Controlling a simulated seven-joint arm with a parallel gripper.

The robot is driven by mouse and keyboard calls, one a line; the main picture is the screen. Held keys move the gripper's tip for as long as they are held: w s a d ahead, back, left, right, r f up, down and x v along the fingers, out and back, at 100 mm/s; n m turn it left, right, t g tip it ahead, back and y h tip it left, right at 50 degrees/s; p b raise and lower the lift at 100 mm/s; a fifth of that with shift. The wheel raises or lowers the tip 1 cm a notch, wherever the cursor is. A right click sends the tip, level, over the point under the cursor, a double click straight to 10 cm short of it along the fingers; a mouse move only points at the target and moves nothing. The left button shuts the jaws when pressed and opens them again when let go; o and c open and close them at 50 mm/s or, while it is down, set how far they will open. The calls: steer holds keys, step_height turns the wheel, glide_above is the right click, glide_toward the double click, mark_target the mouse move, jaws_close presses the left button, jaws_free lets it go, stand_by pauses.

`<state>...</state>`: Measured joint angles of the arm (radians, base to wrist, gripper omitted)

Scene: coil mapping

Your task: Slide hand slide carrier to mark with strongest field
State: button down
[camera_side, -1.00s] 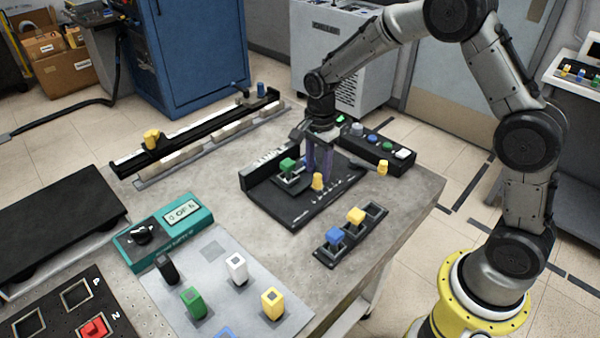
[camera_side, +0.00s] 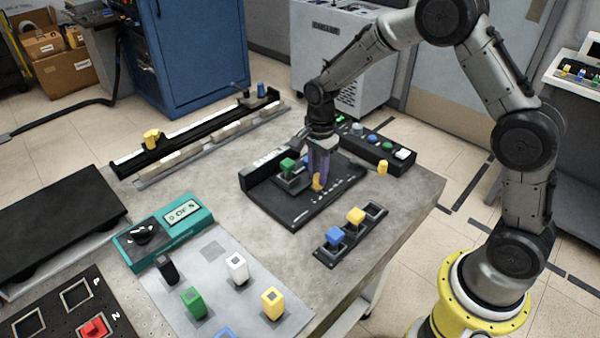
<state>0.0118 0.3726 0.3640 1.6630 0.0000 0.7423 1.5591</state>
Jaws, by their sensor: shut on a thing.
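A low black slide unit (camera_side: 285,212) with a row of pale marks lies on the grey bench. A yellow knob (camera_side: 317,183), likely the slide carrier's handle, stands on it near the marks. My gripper (camera_side: 318,180) points down with its purplish fingers around this knob and is shut on it. The fingers hide part of the knob. A green knob (camera_side: 287,164) stands on a small block to its left on the same unit.
A long black rail (camera_side: 205,133) with a yellow knob (camera_side: 152,138) runs along the back. A black button box (camera_side: 375,152) stands behind right. A black tray (camera_side: 325,255) with blue and yellow blocks is in front. Several coloured blocks stand on a grey sheet (camera_side: 205,265).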

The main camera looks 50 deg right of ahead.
steer(key=shift+d, duration=0.6)
steer(key=shift+d+r, duration=0.1)
steer(key=shift+d, duration=0.35)
stand_by(0.8)
steer(key=c, duration=0.8)
jaws_free()
steer(key=shift+o, duration=0.2)
step_height(320, 180, up, 7)
